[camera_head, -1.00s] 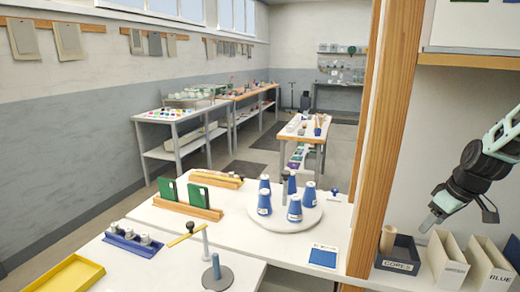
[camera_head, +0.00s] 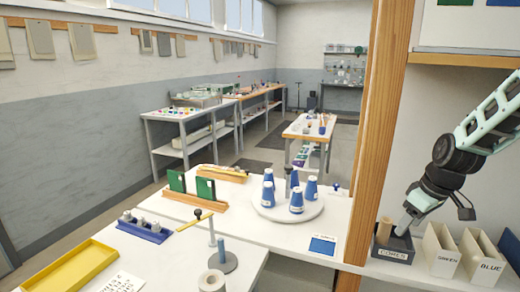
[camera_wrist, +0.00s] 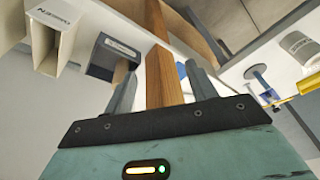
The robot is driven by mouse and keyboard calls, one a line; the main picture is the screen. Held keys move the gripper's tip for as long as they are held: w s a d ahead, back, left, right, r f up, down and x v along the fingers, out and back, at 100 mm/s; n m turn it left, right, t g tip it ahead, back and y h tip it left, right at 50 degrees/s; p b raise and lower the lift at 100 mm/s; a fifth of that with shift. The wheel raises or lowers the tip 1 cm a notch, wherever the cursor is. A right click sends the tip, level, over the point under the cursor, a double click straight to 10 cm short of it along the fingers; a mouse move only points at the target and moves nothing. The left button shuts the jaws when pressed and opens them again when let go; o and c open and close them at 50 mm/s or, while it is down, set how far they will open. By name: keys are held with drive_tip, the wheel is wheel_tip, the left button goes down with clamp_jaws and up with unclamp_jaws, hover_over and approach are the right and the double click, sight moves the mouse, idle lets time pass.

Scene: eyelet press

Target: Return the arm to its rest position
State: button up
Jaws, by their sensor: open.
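My arm reaches in from the right in the head view. My gripper (camera_head: 404,226) hangs beside the wooden post, over or just in front of the dark box labelled CORES (camera_head: 394,256); the exact gap cannot be told. In the wrist view my gripper (camera_wrist: 162,88) has its two fingers spread apart, with nothing held. The wooden post (camera_wrist: 161,62) shows between and beyond them. The CORES box (camera_wrist: 106,62) lies past the left finger, and a tan core (camera_head: 384,231) stands up in it.
Right of the box stand the GREEN bin (camera_head: 441,251) and BLUE bin (camera_head: 482,258). The post (camera_head: 382,130) rises close left of my gripper. A shelf (camera_head: 463,61) hangs above. A white turntable (camera_head: 287,208) with blue cones stands left of the post.

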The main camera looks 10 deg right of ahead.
drive_tip(key=s+a+r+n+g, duration=0.1)
drive_tip(key=s+a, duration=0.3)
drive_tip(key=a, duration=0.7)
drive_tip(key=s+a+r+n+g, duration=0.1)
drive_tip(key=s+a+r, duration=0.15)
drive_tip(key=a, duration=0.95)
drive_tip(key=s+a+n, duration=0.1)
drive_tip(key=s+a, duration=0.4)
drive_tip(key=s, duration=0.3)
drive_tip(key=s+a+n+b, duration=0.1)
drive_tip(key=s+a, duration=0.3)
drive_tip(key=s, duration=0.4)
drive_tip(key=shift+s+a+g+h, duration=0.3)
drive_tip(key=shift+s+a, duration=0.05)
